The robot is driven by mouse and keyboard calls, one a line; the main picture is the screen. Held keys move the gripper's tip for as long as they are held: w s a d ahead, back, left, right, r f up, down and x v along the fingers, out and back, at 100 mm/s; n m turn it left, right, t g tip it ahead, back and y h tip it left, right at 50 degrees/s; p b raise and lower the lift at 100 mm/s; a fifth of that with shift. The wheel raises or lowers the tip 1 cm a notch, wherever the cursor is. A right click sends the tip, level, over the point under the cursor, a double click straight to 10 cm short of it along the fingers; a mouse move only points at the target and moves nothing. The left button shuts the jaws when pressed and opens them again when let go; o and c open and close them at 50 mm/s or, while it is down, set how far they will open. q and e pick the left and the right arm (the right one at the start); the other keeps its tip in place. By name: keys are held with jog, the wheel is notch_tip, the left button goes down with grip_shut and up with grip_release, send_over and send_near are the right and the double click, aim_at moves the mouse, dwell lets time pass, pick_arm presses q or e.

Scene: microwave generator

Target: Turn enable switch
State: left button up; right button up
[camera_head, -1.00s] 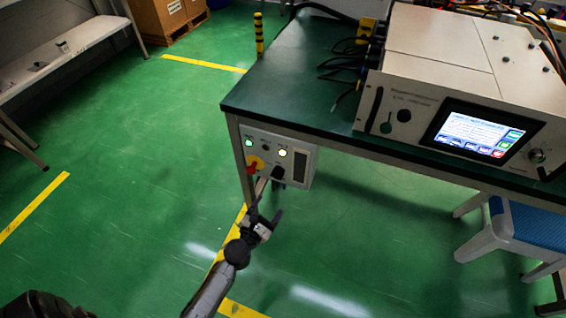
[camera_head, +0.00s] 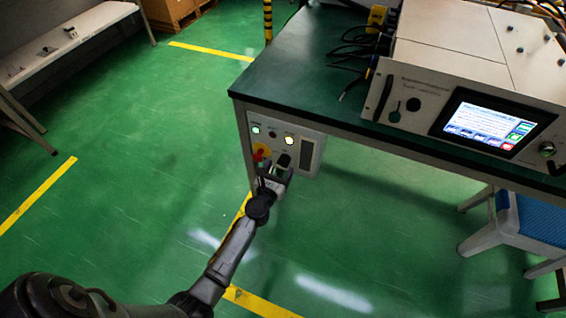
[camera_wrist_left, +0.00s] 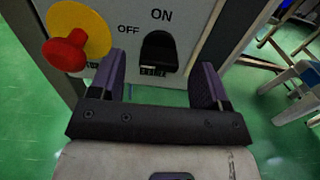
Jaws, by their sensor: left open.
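The enable switch (camera_wrist_left: 158,50) is a black rotary knob on a light panel, between the words OFF and ON, with an ENABLE label below it. It also shows in the head view as a small dark knob (camera_head: 284,160) on the control box (camera_head: 310,140) under the table's edge. My left gripper (camera_wrist_left: 165,85) is open, its two purple-padded fingers to the left and right of the knob's lower part, with a gap on each side. In the head view the left gripper (camera_head: 275,175) is just in front of the box. My right gripper is not in view.
A red mushroom button (camera_wrist_left: 66,50) on a yellow disc sits left of the switch, close to the left finger. The green table (camera_head: 300,70) carries the generator with a lit screen (camera_head: 490,122). A blue-topped stool (camera_head: 535,220) stands right.

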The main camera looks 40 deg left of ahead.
aim_at(282, 166)
pick_arm(q)
jog(key=shift+x, duration=1.7)
jog(key=shift+c, duration=0.3)
jog(key=shift+s, duration=0.1)
jog(key=shift+c, duration=0.7)
jog(key=c, duration=0.7)
